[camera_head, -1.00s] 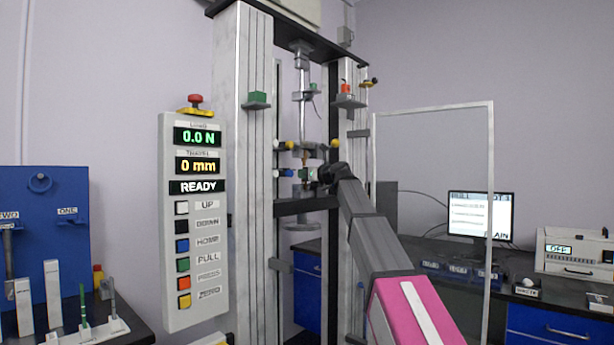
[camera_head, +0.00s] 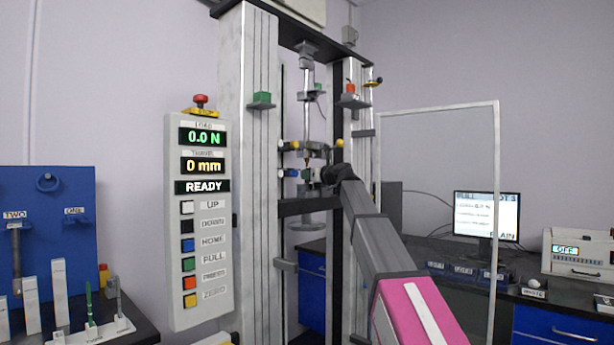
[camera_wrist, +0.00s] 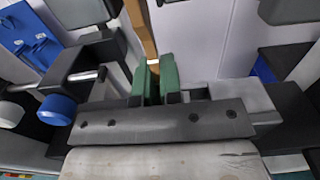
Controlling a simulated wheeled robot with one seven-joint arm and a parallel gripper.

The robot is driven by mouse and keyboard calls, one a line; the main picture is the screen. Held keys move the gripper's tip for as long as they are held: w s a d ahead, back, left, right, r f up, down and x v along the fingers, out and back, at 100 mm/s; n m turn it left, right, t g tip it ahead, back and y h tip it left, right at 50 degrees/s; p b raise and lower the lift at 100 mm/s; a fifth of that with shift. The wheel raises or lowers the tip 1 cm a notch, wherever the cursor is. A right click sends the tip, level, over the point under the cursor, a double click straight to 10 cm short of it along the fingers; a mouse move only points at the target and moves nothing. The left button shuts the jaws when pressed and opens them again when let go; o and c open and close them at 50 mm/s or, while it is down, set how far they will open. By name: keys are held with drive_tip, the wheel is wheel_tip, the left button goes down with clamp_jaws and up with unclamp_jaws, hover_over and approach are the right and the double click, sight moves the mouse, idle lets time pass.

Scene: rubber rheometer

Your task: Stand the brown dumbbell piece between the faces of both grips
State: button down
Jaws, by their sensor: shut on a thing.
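The brown dumbbell piece (camera_wrist: 141,28) stands up from between my gripper's green fingertips (camera_wrist: 156,80) in the wrist view. My gripper is shut on it. In the head view my dark gripper (camera_head: 335,174) is at the right side of the grips, inside the machine frame. A blue knob (camera_wrist: 57,109) on a silver rod is close left in the wrist view. I cannot tell whether the piece touches either grip face.
Two tall grey columns (camera_head: 262,180) flank the grips. A control panel (camera_head: 202,215) reads 0.0 N, 0 mm and READY. A clear guard frame (camera_head: 497,200) stands open at the right. A rack with strips (camera_head: 100,328) is at lower left.

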drive_tip(key=shift+f, duration=0.1)
drive_tip(key=c, duration=1.2)
unclamp_jaws()
drive_tip(key=shift+d, duration=0.1)
drive_tip(key=v, duration=1)
drive_tip(key=shift+s+d, duration=0.25)
drive_tip(key=shift+s, duration=0.05)
